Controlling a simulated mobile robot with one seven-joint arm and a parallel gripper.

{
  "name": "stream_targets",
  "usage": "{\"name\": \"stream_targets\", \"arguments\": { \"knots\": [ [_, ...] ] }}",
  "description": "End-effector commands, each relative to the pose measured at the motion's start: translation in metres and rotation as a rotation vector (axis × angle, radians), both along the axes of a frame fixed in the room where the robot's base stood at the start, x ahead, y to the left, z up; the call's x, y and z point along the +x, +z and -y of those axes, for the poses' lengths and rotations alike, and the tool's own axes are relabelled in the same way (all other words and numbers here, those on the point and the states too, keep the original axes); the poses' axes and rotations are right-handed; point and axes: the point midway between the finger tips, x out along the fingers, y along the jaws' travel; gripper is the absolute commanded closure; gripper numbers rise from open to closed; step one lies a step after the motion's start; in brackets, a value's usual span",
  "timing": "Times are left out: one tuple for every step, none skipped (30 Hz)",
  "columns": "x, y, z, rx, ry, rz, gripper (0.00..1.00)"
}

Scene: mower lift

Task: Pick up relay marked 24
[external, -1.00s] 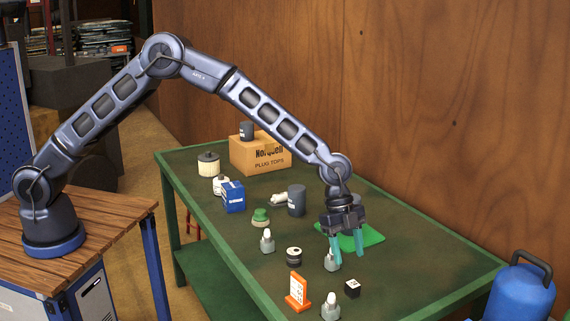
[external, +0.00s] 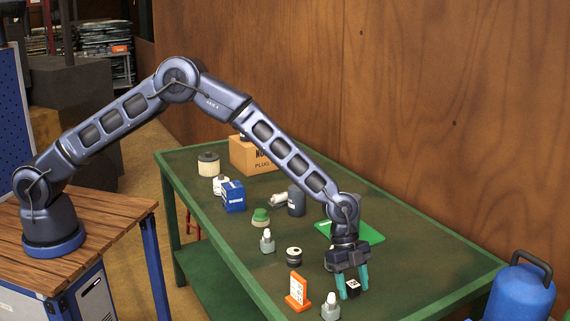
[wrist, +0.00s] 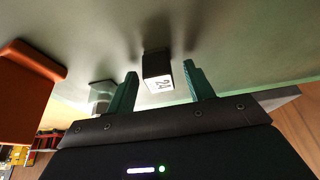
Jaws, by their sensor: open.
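The relay marked 24 (external: 353,288) is a small black block with a white top label, standing on the green table near its front right. In the wrist view the relay (wrist: 156,68) shows its "24" label facing the camera. My gripper (external: 354,284) is open, pointing down over the relay with its teal fingers on either side. In the wrist view the relay lies between the two fingertips (wrist: 160,69), with a narrow gap on each side. Nothing is held.
An orange sign stand (external: 297,292) and a grey bottle with a white cap (external: 330,307) stand close on the left. A black-and-white round part (external: 293,255) and another bottle (external: 267,241) are farther back. The table (external: 420,270) to the right is clear.

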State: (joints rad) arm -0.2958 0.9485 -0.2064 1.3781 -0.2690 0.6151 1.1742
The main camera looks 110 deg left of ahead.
Motion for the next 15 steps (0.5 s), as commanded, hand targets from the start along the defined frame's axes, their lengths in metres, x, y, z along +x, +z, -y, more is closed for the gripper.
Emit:
{"name": "stream_targets", "arguments": {
  "knots": [
    [-0.0001, 0.0002, -0.0001, 0.000, 0.000, 0.000, 0.47],
    [-0.0001, 0.0002, -0.0001, 0.000, 0.000, 0.000, 0.47],
    [-0.0001, 0.0002, -0.0001, 0.000, 0.000, 0.000, 0.51],
    [-0.0001, 0.0002, 0.0000, 0.000, 0.000, 0.000, 0.57],
    [-0.0001, 0.0003, -0.0001, 0.000, 0.000, 0.000, 0.63],
    [-0.0002, 0.0003, 0.0000, 0.000, 0.000, 0.000, 0.71],
    [-0.0002, 0.0003, 0.0000, 0.000, 0.000, 0.000, 0.77],
    [-0.0002, 0.0003, 0.0000, 0.000, 0.000, 0.000, 0.83],
    [-0.0002, 0.0003, 0.0000, 0.000, 0.000, 0.000, 0.90],
    [-0.0002, 0.0004, 0.0000, 0.000, 0.000, 0.000, 0.95],
    [-0.0002, 0.0004, 0.0000, 0.000, 0.000, 0.000, 0.95],
    [-0.0001, 0.0005, 0.0000, 0.000, 0.000, 0.000, 0.95],
    [-0.0001, 0.0005, 0.0000, 0.000, 0.000, 0.000, 0.95],
    [-0.0001, 0.0004, 0.0000, 0.000, 0.000, 0.000, 0.96],
    [-0.0001, 0.0004, 0.0000, 0.000, 0.000, 0.000, 0.96]
  ]
}}
